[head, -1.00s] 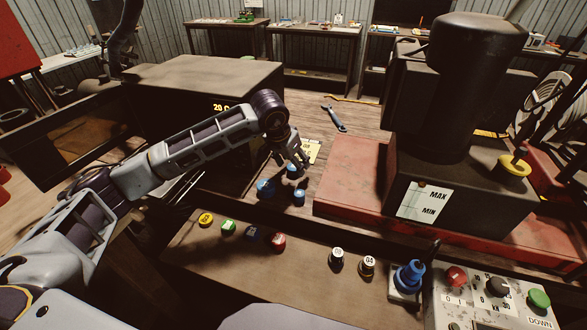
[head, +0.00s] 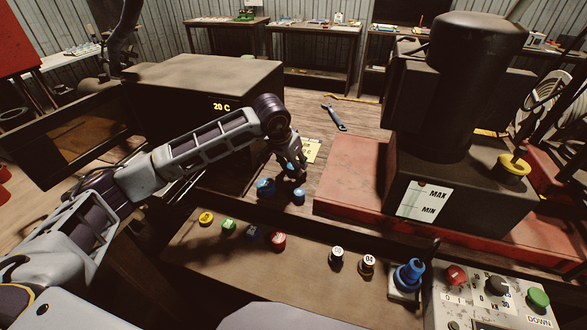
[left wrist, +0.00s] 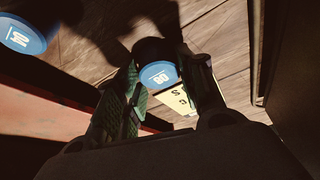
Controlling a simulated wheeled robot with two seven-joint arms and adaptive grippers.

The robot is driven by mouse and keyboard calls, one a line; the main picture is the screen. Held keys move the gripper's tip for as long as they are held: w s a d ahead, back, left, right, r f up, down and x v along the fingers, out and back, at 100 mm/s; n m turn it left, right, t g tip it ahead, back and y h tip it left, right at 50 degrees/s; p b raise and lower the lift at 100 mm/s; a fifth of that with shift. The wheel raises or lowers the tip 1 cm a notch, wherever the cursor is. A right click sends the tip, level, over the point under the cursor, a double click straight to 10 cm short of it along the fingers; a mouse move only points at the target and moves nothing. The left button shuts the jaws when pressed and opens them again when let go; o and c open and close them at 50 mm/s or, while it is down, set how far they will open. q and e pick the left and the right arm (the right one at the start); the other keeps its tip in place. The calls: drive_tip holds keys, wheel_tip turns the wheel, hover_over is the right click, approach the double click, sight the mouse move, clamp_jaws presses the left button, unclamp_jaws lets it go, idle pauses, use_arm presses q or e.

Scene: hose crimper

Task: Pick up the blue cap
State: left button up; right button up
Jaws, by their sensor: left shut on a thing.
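My left gripper (head: 292,172) reaches down to the bench among the blue caps. It is shut on a blue cap (left wrist: 158,75), whose white-numbered top shows between the fingers in the left wrist view. In the head view the fingers mostly hide this cap. Two other blue caps stand beside it in the head view, a left one (head: 265,187) and a front one (head: 299,196). One more blue cap shows at the upper left of the wrist view (left wrist: 22,35). I cannot tell whether the held cap is off the bench. My right gripper is not in view.
A yellow note (head: 311,150) lies just behind the gripper. The red machine base (head: 350,180) is close on the right, and a dark box (head: 200,85) stands on the left. Yellow, green, dark blue and red caps (head: 278,241) line the front shelf. A blue wrench (head: 333,117) lies farther back.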

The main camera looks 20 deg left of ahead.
use_arm(q)
drive_tip(key=shift+r, duration=0.1)
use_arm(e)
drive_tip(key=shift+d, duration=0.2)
use_arm(q)
drive_tip(key=shift+r, duration=0.75)
wheel_tip(320, 180, up, 6)
drive_tip(key=shift+r, duration=0.15)
wheel_tip(320, 180, up, 2)
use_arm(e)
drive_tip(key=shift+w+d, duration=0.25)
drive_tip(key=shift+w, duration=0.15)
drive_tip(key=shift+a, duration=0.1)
